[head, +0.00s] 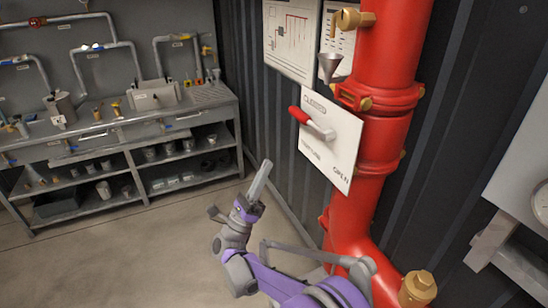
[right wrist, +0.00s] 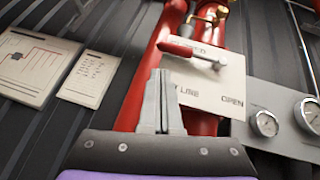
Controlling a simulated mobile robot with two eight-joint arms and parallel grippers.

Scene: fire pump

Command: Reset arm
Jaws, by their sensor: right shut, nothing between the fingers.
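My right gripper (head: 262,178) is in the lower middle of the head view, with its purple and grey arm coming in from the bottom. Its fingers are together and empty, pointing up and to the right. In the right wrist view the shut fingers (right wrist: 161,85) stand in front of the red pipe and the white valve plate. The red-handled lever (head: 306,118) sits on the white plate (head: 333,145), which is fixed to the red pipe (head: 383,70). The gripper is apart from the lever, below and left of it. My left gripper is not in view.
A grey workbench (head: 130,130) with shelves of cups and fittings stands at the left. Charts (head: 291,38) hang on the dark corrugated wall. Gauges (right wrist: 266,123) on a grey panel are at the right. A brass cap (head: 418,287) is low right. Open floor (head: 130,250) lies lower left.

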